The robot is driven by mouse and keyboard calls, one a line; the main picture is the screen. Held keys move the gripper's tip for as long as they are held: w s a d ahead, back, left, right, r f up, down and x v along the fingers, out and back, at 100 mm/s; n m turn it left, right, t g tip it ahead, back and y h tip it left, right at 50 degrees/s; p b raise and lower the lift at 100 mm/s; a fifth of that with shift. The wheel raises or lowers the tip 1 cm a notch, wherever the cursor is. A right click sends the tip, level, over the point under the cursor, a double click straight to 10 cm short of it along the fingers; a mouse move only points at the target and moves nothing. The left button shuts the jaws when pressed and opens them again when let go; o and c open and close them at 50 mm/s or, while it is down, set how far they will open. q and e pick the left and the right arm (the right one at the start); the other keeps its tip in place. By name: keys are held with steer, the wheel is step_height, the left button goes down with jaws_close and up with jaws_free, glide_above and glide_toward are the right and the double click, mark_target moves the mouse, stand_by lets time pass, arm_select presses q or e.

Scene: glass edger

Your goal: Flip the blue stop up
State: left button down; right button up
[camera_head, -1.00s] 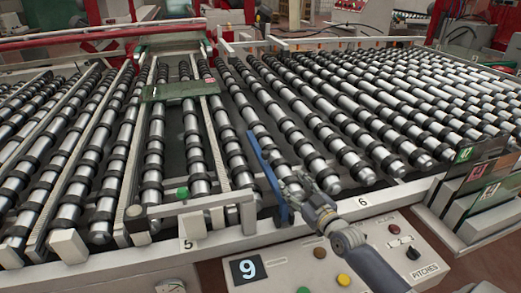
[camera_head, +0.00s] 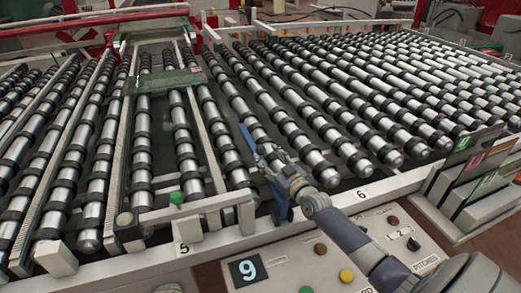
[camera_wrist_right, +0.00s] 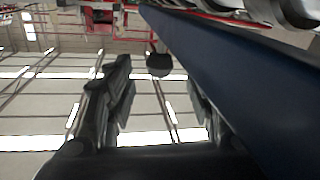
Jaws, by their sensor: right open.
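The blue stop (camera_head: 246,136) is a long narrow blue bar at the front of the roller bed, near the beam between labels 5 and 6. It runs slantwise in the head view, its middle partly hidden by my right gripper (camera_head: 264,156). In the right wrist view the blue stop (camera_wrist_right: 235,85) crosses the right side, very close to the lens. The right gripper (camera_wrist_right: 160,95) is open there, with nothing between its fingers. The bar passes beside and partly over the right finger; I cannot tell whether they touch. My left gripper is not in view.
Black-ringed metal rollers (camera_head: 310,150) fill the bed. A green-knobbed bar (camera_head: 190,208) stands left of the stop. The control panel (camera_head: 300,262) with buttons lies below the front beam, under my right arm. Glass sample plates (camera_head: 470,175) stand at right.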

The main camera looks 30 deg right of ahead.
mark_target(263, 153)
steer(key=shift+w+d, duration=0.1)
steer(key=shift+w, duration=2.5)
jaws_close()
